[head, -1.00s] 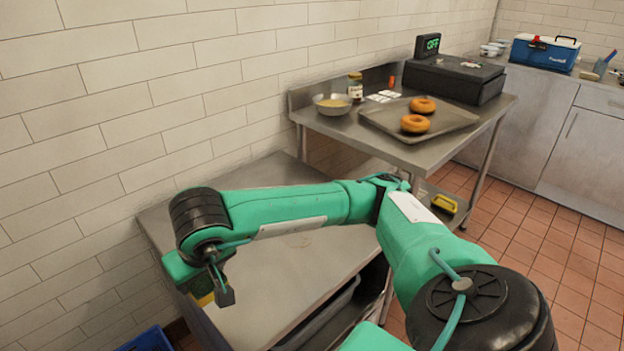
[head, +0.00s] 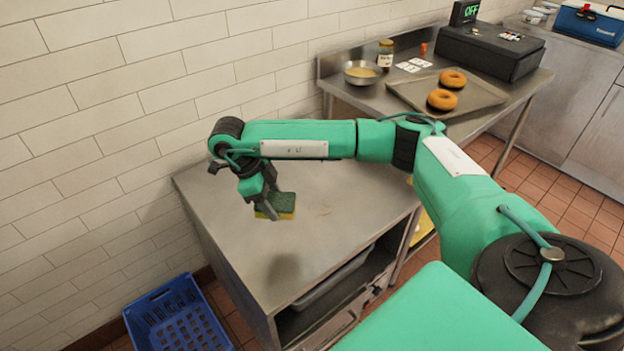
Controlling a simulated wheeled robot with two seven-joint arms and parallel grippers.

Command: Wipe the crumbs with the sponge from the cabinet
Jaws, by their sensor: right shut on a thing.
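A sponge (head: 285,203) with a dark green top and a yellow lower layer is at the top of the steel cabinet (head: 262,262), near its far left part. My right gripper (head: 268,207) points down at the sponge and is shut on it. I cannot tell if the sponge's underside touches the steel. Faint specks show on the cabinet top to the right of the sponge, too small to tell as crumbs. My left gripper is not in view.
A blue crate (head: 178,318) stands on the floor left of the cabinet. Behind is a steel table with a bowl (head: 362,73), a jar (head: 385,55), a tray (head: 478,101) with two bagels and a black box (head: 490,52). The cabinet top's front is clear.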

